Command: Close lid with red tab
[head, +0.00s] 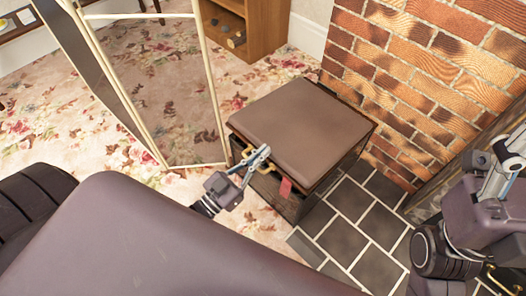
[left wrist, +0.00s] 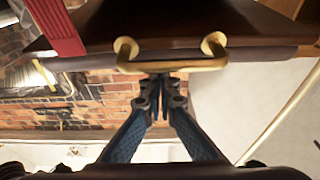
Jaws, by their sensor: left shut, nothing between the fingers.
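A dark wooden box (head: 290,203) with a brown padded lid (head: 303,120) stands beside the brick wall. The lid lies over the box top; I cannot tell whether it is fully down. A red tab (head: 286,187) hangs at the lid's front edge and also shows in the left wrist view (left wrist: 57,28). A gold handle (left wrist: 172,66) is on the front. My left gripper (head: 262,153) is at the handle, its fingers (left wrist: 160,90) together and empty; contact is unclear. My right arm is at the lower right, its fingers not clearly visible.
A folding screen (head: 160,90) stands left of the box. A brick wall (head: 420,60) is close on the right, with dark floor tiles (head: 350,235) below it. A wooden cabinet (head: 262,25) stands behind. Floral carpet lies between screen and cabinet.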

